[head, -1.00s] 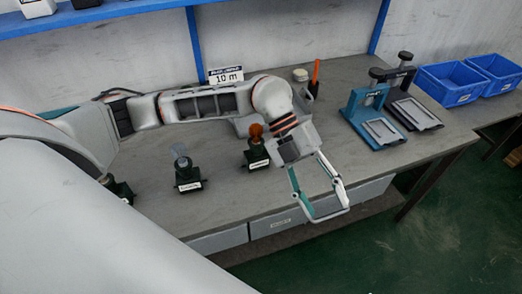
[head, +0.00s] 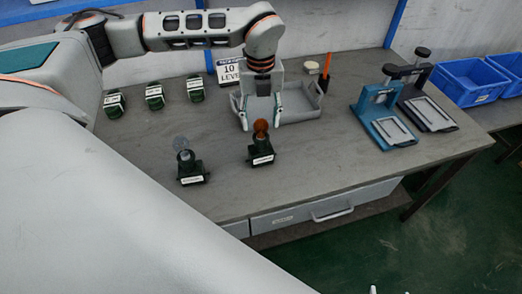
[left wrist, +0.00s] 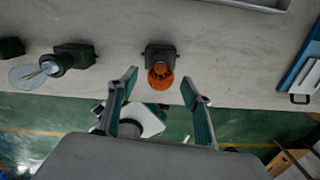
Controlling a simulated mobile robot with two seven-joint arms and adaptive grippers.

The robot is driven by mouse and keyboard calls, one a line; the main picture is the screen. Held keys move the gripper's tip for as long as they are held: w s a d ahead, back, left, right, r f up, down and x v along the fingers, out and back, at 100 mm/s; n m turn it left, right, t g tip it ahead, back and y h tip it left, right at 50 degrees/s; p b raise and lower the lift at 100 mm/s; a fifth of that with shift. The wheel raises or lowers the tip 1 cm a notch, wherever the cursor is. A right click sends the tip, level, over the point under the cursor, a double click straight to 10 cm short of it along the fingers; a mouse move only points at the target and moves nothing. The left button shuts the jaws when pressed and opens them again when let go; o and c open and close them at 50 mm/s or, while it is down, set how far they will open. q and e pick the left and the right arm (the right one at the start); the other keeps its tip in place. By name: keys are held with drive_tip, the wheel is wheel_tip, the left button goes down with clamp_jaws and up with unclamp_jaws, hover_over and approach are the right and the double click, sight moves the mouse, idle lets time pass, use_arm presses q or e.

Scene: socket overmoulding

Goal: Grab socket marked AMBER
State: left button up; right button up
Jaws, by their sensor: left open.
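A dark socket (head: 261,158) with an orange bulb (head: 261,128) stands upright near the front of the bench. Its white label is too small to read. In the left wrist view the orange bulb (left wrist: 161,76) appears between the open fingers of my left gripper (left wrist: 158,82), with the socket body (left wrist: 160,54) just above. I see no contact. A similar socket (head: 191,175) with a clear bulb stands to its left. My right gripper is not identifiable.
Several dark parts (head: 154,96) stand at the back left. A grey tray (head: 307,102) lies behind my left gripper. A blue press-like stand (head: 382,115) and a dark one (head: 428,100) stand to the right. Bare bench lies between the sockets and these stands.

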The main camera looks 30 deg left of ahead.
sight(261, 149)
use_arm(q)
drive_tip(key=shift+f, duration=1.7)
clamp_jaws()
